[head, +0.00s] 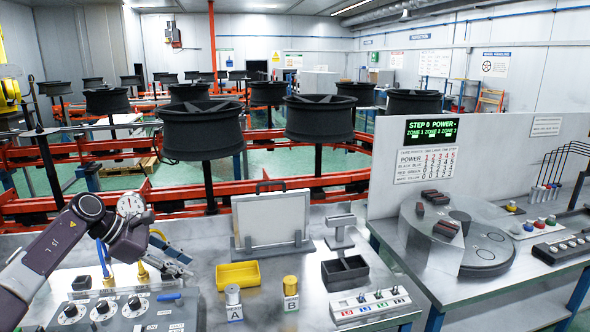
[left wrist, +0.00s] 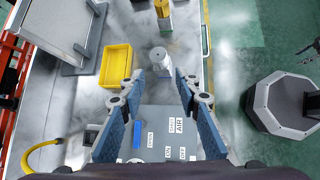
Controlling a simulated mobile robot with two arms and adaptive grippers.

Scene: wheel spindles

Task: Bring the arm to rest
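My left arm comes in from the left in the head view. Its gripper (head: 178,262) hangs over the control panel (head: 118,312) at the front left of the bench. In the left wrist view the two blue-padded fingers of this gripper (left wrist: 157,88) stand wide apart with nothing held between them. A silver-topped cylinder on label A (head: 233,297) stands on the bench to the right of the gripper. In the left wrist view this cylinder (left wrist: 160,60) shows beyond the fingertips, apart from them.
A yellow bin (head: 237,276), a yellow cylinder on label B (head: 290,290), a dark divided tray (head: 345,271) and a switch box (head: 370,305) stand on the bench. A framed board (head: 271,222) stands behind.

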